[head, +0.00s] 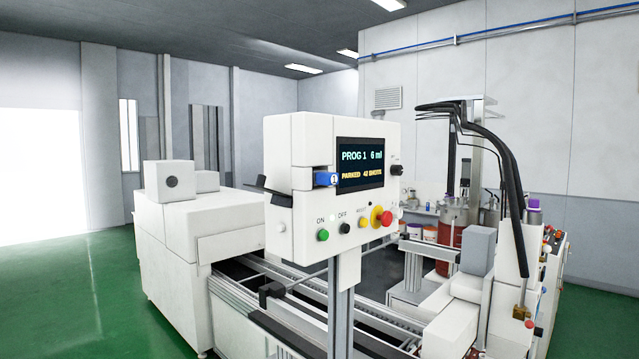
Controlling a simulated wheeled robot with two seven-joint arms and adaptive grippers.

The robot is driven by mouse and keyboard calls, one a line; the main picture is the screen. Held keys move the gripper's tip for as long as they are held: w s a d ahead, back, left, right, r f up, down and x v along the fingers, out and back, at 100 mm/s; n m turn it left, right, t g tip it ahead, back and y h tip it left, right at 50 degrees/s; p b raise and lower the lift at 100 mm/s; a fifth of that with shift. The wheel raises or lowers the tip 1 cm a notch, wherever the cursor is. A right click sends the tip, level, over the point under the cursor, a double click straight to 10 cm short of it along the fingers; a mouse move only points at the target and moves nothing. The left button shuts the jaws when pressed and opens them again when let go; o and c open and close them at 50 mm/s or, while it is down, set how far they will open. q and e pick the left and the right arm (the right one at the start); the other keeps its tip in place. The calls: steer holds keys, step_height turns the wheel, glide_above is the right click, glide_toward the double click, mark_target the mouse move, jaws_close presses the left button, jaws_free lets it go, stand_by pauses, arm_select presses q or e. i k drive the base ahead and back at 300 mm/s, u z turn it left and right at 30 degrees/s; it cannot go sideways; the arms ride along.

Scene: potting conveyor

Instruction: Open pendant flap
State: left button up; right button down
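The white pendant (300,145) stands on a grey post in the middle of the head view. Its screen (360,165) reads "PROG 1 6 ml" and "PARKED 42 SHOTS". A blue piece (325,179) with a white round mark sits at the left of the screen. A dark flat plate (272,193) sticks out at the pendant's left side; I cannot tell whether it is the flap. Neither of my grippers is in view.
Below the screen are a green button (323,235), a black knob (345,228) and a red emergency stop (382,217). A conveyor (290,300) runs behind the post. A white machine housing (180,245) stands at left. Green floor (100,270) is clear further left.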

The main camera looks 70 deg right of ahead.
mark_target(280, 200)
steer(key=z, duration=1.75)
